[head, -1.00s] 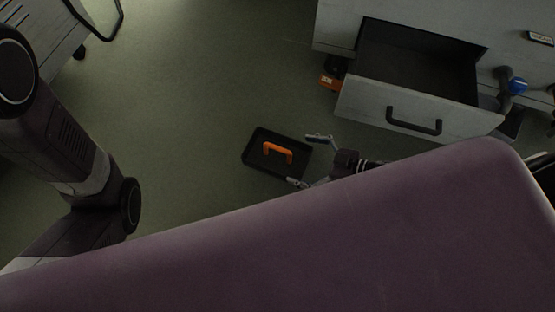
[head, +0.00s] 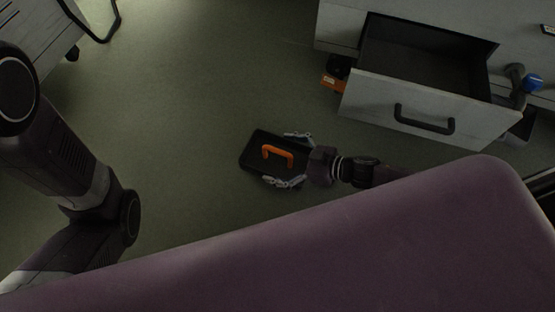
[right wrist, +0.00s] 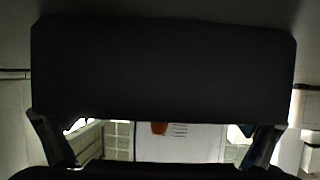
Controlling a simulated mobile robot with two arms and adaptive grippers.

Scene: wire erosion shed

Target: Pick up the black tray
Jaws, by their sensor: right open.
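The black tray (head: 257,140) lies on the floor in the middle of the head view, with an orange handle (head: 278,151) on top of it. My right gripper (head: 277,157) is open at the tray's right end, one finger along the far side and one along the near side. Whether the fingers touch the tray cannot be told. In the right wrist view a broad dark face of the tray (right wrist: 160,70) fills the upper middle, with the fingers at lower left and right. My left arm shows at the left of the head view, but its gripper is out of view.
An open, empty-looking drawer (head: 372,101) with a black handle juts from a grey cabinet at upper right. An orange box (head: 330,82) sits on the floor beside it. A blue-tipped object (head: 532,83) stands at right. Floor left of the tray is clear.

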